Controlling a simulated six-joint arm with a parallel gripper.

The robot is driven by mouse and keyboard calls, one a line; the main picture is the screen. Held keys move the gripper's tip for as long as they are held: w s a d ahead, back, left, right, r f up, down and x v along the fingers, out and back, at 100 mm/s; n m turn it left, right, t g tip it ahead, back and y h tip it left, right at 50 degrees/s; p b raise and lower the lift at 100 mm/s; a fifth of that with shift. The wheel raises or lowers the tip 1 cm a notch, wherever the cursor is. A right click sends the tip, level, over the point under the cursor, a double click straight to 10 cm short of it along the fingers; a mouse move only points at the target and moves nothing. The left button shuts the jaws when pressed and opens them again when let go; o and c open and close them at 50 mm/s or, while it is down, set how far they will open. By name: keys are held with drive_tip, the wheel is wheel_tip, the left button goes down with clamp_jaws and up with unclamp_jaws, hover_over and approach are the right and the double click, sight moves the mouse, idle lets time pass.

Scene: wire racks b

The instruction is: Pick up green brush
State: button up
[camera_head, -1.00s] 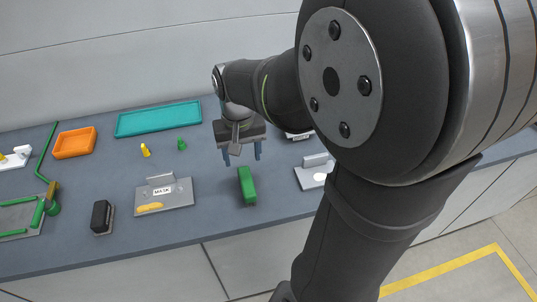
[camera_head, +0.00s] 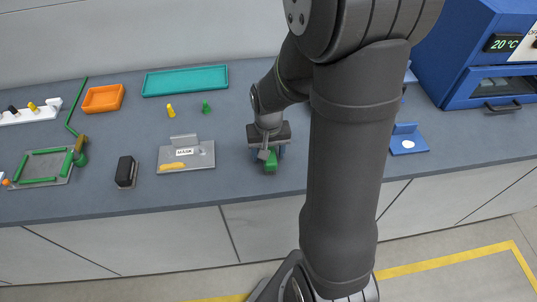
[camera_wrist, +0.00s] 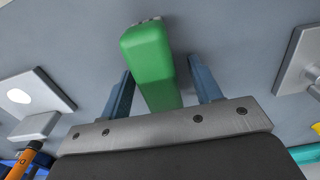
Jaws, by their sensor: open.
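The green brush (camera_head: 271,162) lies on the grey-blue bench near its front edge, partly hidden under my gripper in the head view. In the wrist view the green brush (camera_wrist: 150,60) runs between my two blue fingers, with a gap on each side. My gripper (camera_wrist: 162,88) is open and points down over the brush. In the head view my gripper (camera_head: 267,152) is low over the bench and hides part of the brush.
A grey plate with a MASK label (camera_head: 200,157) and a black block (camera_head: 125,171) lie to the left. A teal tray (camera_head: 186,81) and an orange tray (camera_head: 103,98) stand behind. A blue holder (camera_head: 408,140) and a blue oven (camera_head: 480,60) are at the right.

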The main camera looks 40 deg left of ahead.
sight(271, 149)
drive_tip(key=shift+f, duration=0.25)
drive_tip(key=c, duration=1.1)
drive_tip(key=shift+r, duration=0.1)
drive_tip(key=shift+r, duration=0.45)
drive_tip(key=r, duration=0.3)
drive_tip(key=shift+w+d+r, duration=0.15)
drive_tip(key=shift+d+r, duration=0.2)
drive_tip(key=w+d+r, duration=0.3)
drive_tip(key=d+r, duration=0.3)
drive_tip(key=d, duration=0.4)
drive_tip(key=shift+w+d+r, duration=0.15)
drive_tip(key=shift+w, duration=0.15)
